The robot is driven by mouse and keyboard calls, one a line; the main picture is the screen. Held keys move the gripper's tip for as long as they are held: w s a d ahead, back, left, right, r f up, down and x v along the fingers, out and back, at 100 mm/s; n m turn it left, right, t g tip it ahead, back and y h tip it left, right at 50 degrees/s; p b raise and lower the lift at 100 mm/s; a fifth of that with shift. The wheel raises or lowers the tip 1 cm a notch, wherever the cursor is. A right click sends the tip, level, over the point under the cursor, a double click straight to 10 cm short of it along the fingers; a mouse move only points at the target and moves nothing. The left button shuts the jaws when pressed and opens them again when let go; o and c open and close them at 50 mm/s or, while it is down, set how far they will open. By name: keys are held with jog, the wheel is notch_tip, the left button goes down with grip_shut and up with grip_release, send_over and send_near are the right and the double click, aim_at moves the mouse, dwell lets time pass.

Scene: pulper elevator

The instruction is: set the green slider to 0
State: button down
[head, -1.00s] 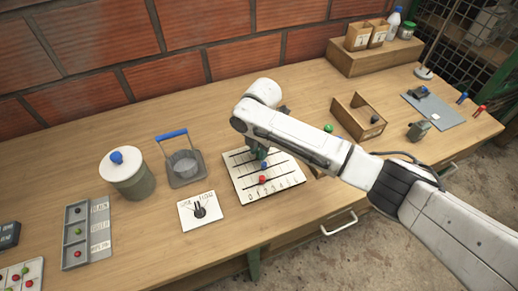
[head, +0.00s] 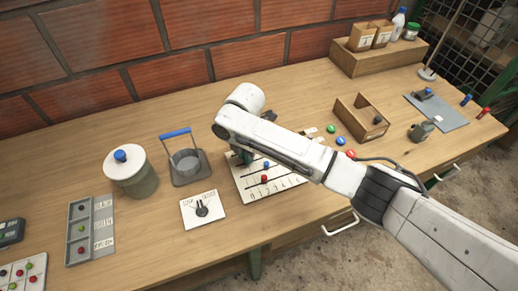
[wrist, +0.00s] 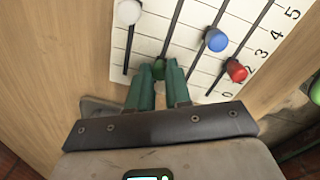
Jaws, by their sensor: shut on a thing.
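The white slider board (head: 242,186) lies on the bench with dark parallel slots and a printed scale. In the wrist view, the green knob (wrist: 159,68) sits between my gripper's two teal fingers (wrist: 166,75), which are shut on it. It is near the 0 end of its slot. The fingers hide the slot's very end, so I cannot tell whether it is exactly at 0. A white knob (wrist: 129,12) stands further up its slot. A blue knob (wrist: 216,40) and a red knob (wrist: 236,70) stand to the right. In the head view my gripper (head: 243,157) hides the green knob.
A switch plate (head: 202,209) lies left of the board at the front. A grey holder with a blue handle (head: 186,165) and a lidded jar (head: 131,172) stand further left. A wooden open box (head: 360,121) and loose coloured pieces (head: 340,141) lie to the right.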

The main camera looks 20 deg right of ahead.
aim_at(239, 167)
jog(key=shift+a, duration=1.25)
jog(key=c, duration=1.3)
grip_release()
jog(key=shift+a, duration=0.15)
jog(key=shift+r, duration=0.15)
notch_tip(239, 167, up, 11)
jog(key=shift+s+f+b, duration=0.2)
jog(key=shift+b, duration=0.1)
